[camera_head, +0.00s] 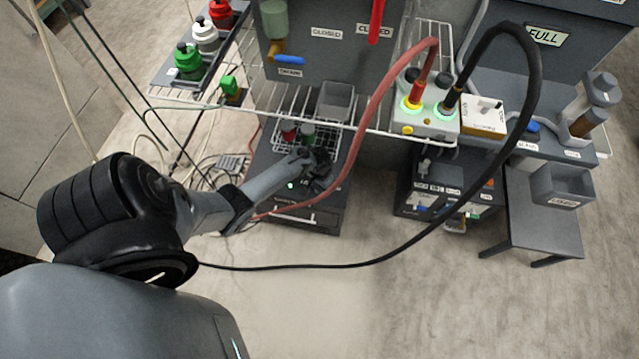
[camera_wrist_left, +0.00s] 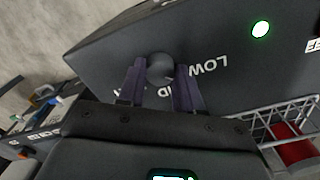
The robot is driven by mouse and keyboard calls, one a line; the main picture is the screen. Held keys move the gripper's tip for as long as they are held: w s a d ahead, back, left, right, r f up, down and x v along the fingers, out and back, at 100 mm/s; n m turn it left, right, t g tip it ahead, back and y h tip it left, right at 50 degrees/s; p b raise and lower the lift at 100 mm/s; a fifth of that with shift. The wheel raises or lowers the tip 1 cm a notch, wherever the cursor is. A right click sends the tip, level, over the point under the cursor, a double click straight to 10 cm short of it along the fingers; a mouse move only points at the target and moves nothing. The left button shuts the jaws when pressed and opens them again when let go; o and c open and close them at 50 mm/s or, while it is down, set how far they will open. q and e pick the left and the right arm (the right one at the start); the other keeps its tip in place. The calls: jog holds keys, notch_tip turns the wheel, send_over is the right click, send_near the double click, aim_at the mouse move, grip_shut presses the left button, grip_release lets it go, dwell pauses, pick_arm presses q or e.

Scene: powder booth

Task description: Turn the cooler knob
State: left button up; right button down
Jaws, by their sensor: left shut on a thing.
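The cooler (camera_head: 268,178) is a dark grey box on the floor in the middle of the head view. The left wrist view shows its dark panel (camera_wrist_left: 200,45) with LOW and partly covered lettering and a lit green light (camera_wrist_left: 260,29). The cooler knob (camera_wrist_left: 160,66) is a dark round knob on that panel, between my left fingertips. My left gripper (camera_wrist_left: 160,80) is shut on the knob. In the head view my left gripper (camera_head: 318,168) is over the cooler's top and hides the knob there. My right gripper is in neither view.
A wire basket (camera_head: 290,150) holds red and green-capped containers behind my left gripper. A red hose (camera_head: 372,115) and a black cable (camera_head: 420,240) run close by. A wire shelf (camera_head: 370,130) stands above the cooler. Open floor lies in front.

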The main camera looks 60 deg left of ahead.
pick_arm(q)
jog(key=shift+r+m+p, duration=0.15)
jog(key=shift+m+p, duration=0.35)
jog(key=shift+m, duration=0.3)
jog(key=m+p, duration=0.1)
jog(key=m, duration=0.1)
jog(key=shift+a+m, duration=0.1)
jog(key=shift+m, duration=0.3)
jog(key=m, duration=0.2)
jog(key=shift+m, duration=1.8)
jog(key=shift+f, duration=0.2)
jog(key=o, duration=1)
jog(key=shift+o, duration=0.2)
